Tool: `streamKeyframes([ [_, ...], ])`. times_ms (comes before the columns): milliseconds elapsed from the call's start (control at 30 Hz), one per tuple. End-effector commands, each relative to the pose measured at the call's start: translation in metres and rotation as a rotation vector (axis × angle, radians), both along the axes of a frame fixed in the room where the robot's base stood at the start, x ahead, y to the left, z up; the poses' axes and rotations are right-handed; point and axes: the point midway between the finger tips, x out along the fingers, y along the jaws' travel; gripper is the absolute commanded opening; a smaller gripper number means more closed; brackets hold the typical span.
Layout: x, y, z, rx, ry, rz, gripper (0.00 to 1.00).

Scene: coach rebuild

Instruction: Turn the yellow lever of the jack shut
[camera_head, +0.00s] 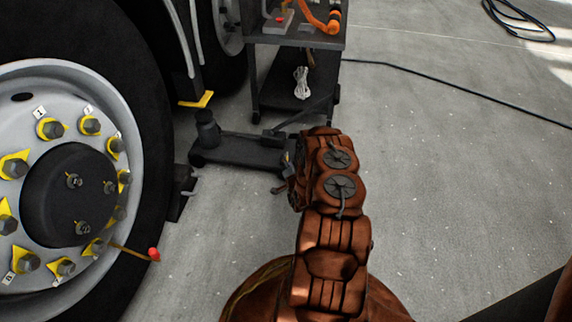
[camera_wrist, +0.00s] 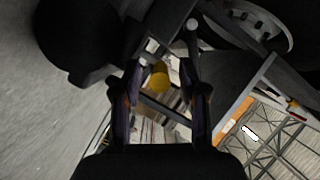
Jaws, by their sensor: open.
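The dark jack (camera_head: 240,151) lies low on the floor beside the truck wheel, with a black cylinder at its left end. In the wrist view a rounded yellow piece (camera_wrist: 158,77), which looks like the lever, shows between the fingers of my gripper (camera_wrist: 166,90). The fingers stand apart on either side of it. I cannot tell how far beyond the fingertips it is, or whether either finger touches it. In the head view my brown arm reaches toward the jack's right end, and hides my gripper and the lever there.
The large wheel (camera_head: 75,190) with yellow nut markers fills the left. A red-tipped rod (camera_head: 153,254) sticks out from it. A dark cart (camera_head: 300,88) stands behind. A cable (camera_head: 450,88) crosses the open floor at right.

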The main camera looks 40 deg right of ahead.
Motion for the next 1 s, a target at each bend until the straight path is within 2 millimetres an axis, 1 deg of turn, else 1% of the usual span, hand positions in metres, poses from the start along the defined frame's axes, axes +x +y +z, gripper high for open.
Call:
streamKeyframes([
  [33,0.0048,-0.0028,-0.0021,-0.001,-0.003,0.001,0.42],
  [133,0.0094,-0.0051,-0.0035,0.002,0.001,0.001,0.42],
  [400,0.0105,-0.0060,-0.0032,0.002,0.002,0.000,0.42],
  [467,0.0105,-0.0061,-0.0031,0.002,0.002,0.000,0.37],
  [800,0.0104,-0.0061,-0.0031,0.002,0.001,0.000,0.02],
  [833,0.0104,-0.0061,-0.0031,0.002,0.001,0.000,0.00],
  [1000,0.0102,-0.0061,-0.0033,0.002,0.002,-0.001,0.00],
])
